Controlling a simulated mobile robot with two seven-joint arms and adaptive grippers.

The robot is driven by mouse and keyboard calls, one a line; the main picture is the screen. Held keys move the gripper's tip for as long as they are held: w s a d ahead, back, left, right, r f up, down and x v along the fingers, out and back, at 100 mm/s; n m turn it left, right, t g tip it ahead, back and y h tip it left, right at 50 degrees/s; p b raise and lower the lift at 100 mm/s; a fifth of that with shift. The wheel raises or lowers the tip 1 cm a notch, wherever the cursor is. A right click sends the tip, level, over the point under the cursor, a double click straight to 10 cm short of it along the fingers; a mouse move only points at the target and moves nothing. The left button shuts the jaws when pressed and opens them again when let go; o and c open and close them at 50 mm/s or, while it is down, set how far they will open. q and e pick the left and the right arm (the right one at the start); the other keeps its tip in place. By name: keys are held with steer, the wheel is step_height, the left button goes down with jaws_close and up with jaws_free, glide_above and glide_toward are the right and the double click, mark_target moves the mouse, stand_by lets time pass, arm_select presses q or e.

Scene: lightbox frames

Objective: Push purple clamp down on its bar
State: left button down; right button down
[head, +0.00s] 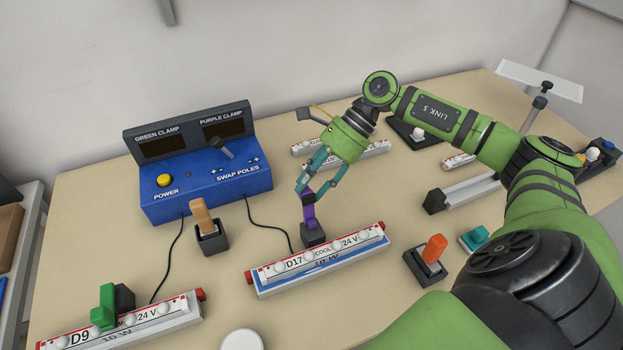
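The purple clamp (309,211) stands upright at the back edge of the light bar labelled D17 (325,261), near the middle of the table. Its purple upper part rises from a dark base (313,235). My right gripper (305,191) reaches down from the upper right, with its teal fingers at the top of the purple part. The fingers are close around it, but I cannot tell whether they press on it. Whether the clamp's dark base is seated on the bar is also unclear. My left gripper is not in view.
A blue power box (205,170) with two dark displays stands behind left, its cables running forward. A green clamp (104,308) sits on the D9 bar (150,325). A wooden-handled switch (205,225), an orange switch (432,255) and a teal button (474,238) flank the D17 bar.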

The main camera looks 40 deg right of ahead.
steer(key=c, duration=1)
jaws_free()
steer(key=shift+o, duration=0.2)
steer(key=v, duration=1.2)
steer(key=shift+w+r, duration=0.1)
